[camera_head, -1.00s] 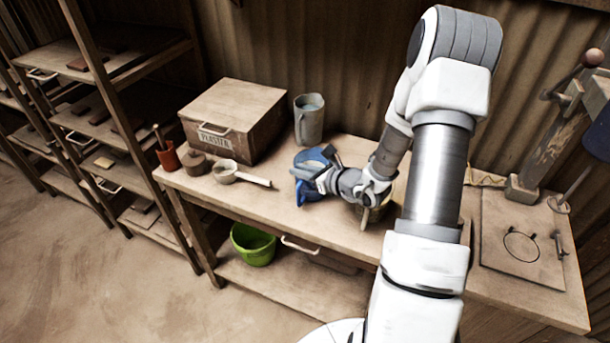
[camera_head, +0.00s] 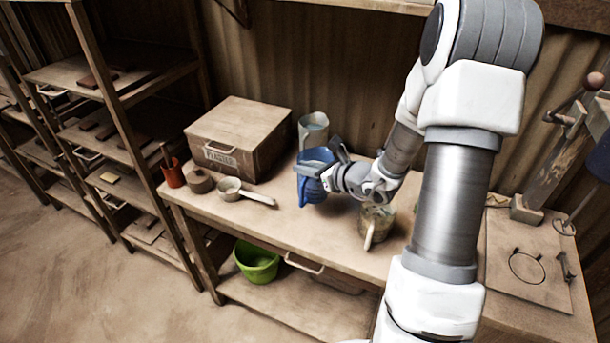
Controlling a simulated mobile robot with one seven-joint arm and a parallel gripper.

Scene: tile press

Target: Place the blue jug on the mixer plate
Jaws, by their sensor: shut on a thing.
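The blue jug (camera_head: 306,187) is upright near the middle of the workbench, in front of a grey jug. My gripper (camera_head: 325,165) is shut on the blue jug from its right side. Part of the jug is hidden behind the gripper fingers. I cannot tell whether its base touches the bench or is just above it. The mixer plate (camera_head: 540,290) appears to be the square board with a dark ring (camera_head: 527,267) on it, at the right end of the bench, below the mixer stand (camera_head: 545,175).
A jar with a brush (camera_head: 376,222) stands right of the jug, beneath my arm. The grey jug (camera_head: 313,130), plaster box (camera_head: 238,138), scoop (camera_head: 230,187) and red pot (camera_head: 173,172) are on the bench (camera_head: 270,225). A green bucket (camera_head: 257,260) is on the lower shelf.

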